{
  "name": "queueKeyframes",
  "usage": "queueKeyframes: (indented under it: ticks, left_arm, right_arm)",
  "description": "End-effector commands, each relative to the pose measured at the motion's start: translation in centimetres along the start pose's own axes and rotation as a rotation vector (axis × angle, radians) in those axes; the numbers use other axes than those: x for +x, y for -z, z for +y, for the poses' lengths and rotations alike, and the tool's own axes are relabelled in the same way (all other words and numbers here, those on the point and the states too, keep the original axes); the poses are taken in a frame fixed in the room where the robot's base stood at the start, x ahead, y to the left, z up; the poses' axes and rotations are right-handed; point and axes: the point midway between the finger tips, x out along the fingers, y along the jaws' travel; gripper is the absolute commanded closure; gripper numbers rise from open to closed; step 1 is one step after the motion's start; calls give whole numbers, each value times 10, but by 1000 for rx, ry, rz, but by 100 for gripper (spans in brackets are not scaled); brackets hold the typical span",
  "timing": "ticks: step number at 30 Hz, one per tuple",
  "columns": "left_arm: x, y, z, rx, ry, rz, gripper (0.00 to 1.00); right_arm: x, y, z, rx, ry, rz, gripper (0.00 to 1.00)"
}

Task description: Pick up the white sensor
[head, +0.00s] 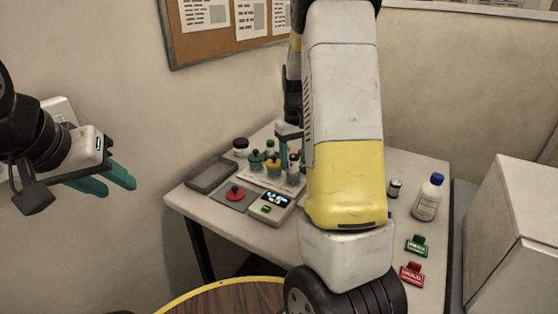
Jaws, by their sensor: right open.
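I cannot pick out a white sensor with certainty in the head view. It may be hidden behind my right arm or among the small items on the table (217,222). My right gripper (294,152) points down over the group of small bottles (272,163), with its teal fingers apart. My arm hides part of it and whatever is right behind. My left gripper (108,180) is off to the left of the table in the air, away from all objects. Its teal fingers overlap in this view, so their gap is unclear.
A grey tray (204,184), a red-knobbed piece (235,193) and a device with a lit display (271,206) are at the table's left. A blue-capped bottle (427,199), a green block (416,245) and a red block (412,272) are at its right. A round wooden top (230,300) is in front.

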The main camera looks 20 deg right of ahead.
Motion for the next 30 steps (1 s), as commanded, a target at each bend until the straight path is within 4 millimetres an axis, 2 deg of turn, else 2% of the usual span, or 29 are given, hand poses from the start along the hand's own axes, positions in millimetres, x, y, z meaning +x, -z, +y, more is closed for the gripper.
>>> queueKeyframes:
  ticks: [3,11,18,20,30]
  left_arm:
    - [0,0,0,0,0,0,64]
    - [0,0,0,0,0,0,64]
    - [0,0,0,0,0,0,64]
    - [0,0,0,0,0,0,64]
    - [0,0,0,0,0,0,64]
  right_arm:
    - [12,0,0,1,1,-1,46]
    - [14,0,0,1,0,1,46]
    - [14,0,0,1,0,1,91]
    - [14,0,0,1,0,1,100]
    - [11,1,0,1,0,3,100]
